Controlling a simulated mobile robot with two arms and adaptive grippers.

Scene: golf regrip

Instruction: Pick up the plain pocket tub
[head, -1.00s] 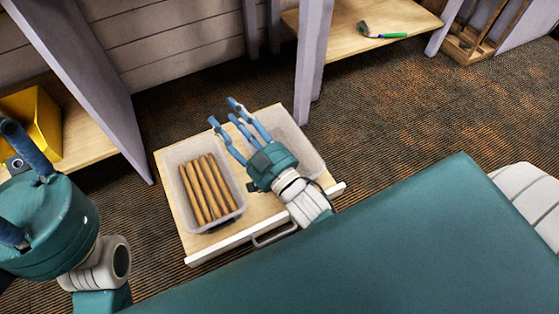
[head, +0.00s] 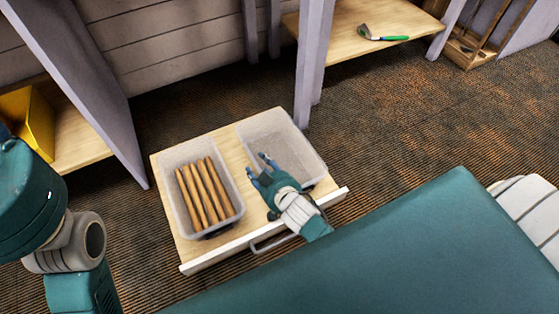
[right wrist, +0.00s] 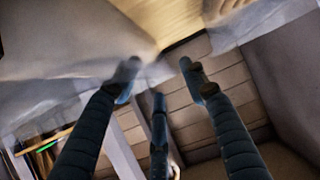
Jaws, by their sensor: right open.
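Two translucent pale tubs sit side by side in an open wooden drawer. The left tub (head: 165,170) holds several brown rods (head: 207,192) lying lengthwise. The right tub (head: 283,140) looks empty. Its front left part is hidden behind my right gripper (head: 257,167). That gripper is open, its blue fingers at the right tub's left side, near the gap between the tubs. Contact cannot be told. In the right wrist view the three spread fingers (right wrist: 158,82) have nothing between them, and a blurred pale wall lies close by. My left gripper (head: 8,135) is mostly cut off at the left edge.
The drawer (head: 205,253) has a pale front with a metal handle (head: 270,242). A purple-grey post (head: 308,70) stands close behind the right tub. A yellow box (head: 35,125) is on the left shelf. A green-handled tool (head: 383,36) lies on the back shelf.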

